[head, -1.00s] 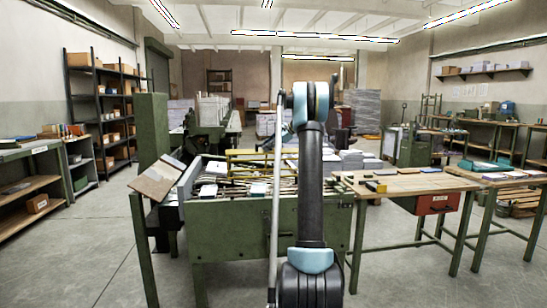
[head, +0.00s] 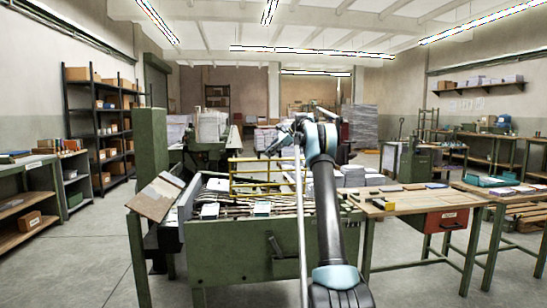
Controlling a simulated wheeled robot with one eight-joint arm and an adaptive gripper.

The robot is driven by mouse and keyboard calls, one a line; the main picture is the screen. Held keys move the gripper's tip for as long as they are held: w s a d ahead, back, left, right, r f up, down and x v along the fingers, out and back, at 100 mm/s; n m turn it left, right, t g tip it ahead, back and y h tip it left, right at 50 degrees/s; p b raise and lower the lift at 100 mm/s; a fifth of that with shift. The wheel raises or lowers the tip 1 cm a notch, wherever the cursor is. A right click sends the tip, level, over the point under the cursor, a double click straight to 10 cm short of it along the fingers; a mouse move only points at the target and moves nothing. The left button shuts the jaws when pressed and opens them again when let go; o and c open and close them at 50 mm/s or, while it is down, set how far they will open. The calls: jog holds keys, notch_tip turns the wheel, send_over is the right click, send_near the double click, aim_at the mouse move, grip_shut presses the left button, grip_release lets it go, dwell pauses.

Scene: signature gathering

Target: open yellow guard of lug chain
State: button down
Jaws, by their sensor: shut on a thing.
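The yellow guard (head: 240,171) is a railed frame standing over the lug chain (head: 225,197) of the green machine (head: 230,245). It appears upright, though its exact angle is hard to judge. My gripper (head: 271,150) points left and down at the guard's top rail, towards the rail's right part. It is shut on the guard, but the contact is small and dark in the picture. My arm rises in front of the machine and hides the guard's right end and some of the chain behind it.
Small stacks of paper (head: 217,184) lie along the chain. A slanted wooden board (head: 158,196) stands at the machine's left. A wooden workbench (head: 420,203) with a red drawer (head: 447,220) stands close at the right. The floor (head: 85,265) at the left is clear.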

jog(key=shift+w+a, duration=0.1)
jog(key=shift+w, duration=0.1)
dwell(0.3)
jog(key=c, duration=1.6)
grip_release()
jog(key=v, duration=1.2)
